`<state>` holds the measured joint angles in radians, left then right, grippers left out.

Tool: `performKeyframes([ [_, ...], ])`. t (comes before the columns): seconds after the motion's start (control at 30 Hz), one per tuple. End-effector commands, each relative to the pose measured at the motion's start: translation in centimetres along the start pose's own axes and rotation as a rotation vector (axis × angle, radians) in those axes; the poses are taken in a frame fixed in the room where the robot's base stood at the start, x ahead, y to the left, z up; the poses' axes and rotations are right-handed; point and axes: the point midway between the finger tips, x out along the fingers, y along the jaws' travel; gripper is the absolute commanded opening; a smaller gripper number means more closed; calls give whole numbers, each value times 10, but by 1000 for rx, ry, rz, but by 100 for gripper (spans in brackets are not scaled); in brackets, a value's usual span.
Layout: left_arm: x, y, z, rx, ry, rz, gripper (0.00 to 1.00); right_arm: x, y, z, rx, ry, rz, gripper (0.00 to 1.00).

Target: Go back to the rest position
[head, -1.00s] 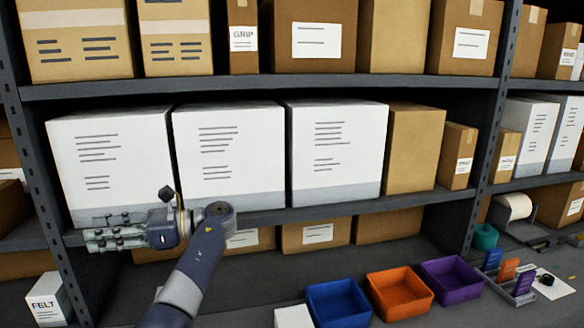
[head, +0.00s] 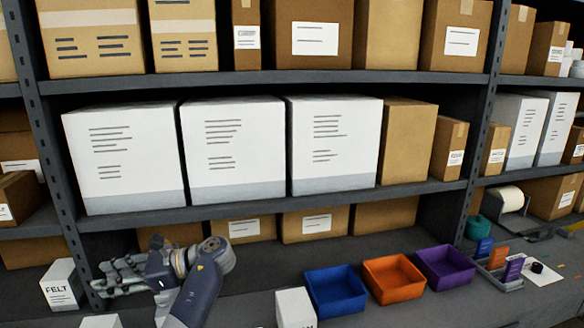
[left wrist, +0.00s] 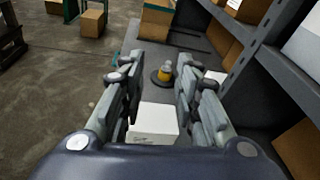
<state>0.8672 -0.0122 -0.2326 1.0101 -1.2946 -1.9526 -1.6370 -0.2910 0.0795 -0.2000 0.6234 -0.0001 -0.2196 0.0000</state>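My left gripper (head: 118,276) is low in front of the shelf's bottom level, at the lower left of the head view. Its fingers point left, near the white FELT box (head: 62,288). In the left wrist view its two fingers (left wrist: 158,75) stand apart with nothing held between them. A white box (left wrist: 153,120) lies beyond and below the fingers there. My right gripper is in neither view.
Blue (head: 336,292), orange (head: 394,280) and purple (head: 445,268) bins stand on the grey surface at the right. A small white box (head: 295,307) is left of them.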

Motion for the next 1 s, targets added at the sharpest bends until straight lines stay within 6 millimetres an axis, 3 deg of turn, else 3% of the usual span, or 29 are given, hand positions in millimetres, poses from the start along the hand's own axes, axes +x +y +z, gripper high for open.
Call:
performKeyframes([
  [0.27,21,54,-106,-194,258,-42,30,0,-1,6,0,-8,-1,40],
  [0.4,26,99,-163,-340,442,-26,30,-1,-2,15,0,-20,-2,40],
  [0.6,20,171,-221,-554,701,64,30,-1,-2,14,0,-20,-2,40],
  [0.8,0,248,-249,-760,941,229,30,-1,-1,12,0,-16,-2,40],
  [1.0,-30,312,-248,-924,1127,434,30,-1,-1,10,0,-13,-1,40],
])
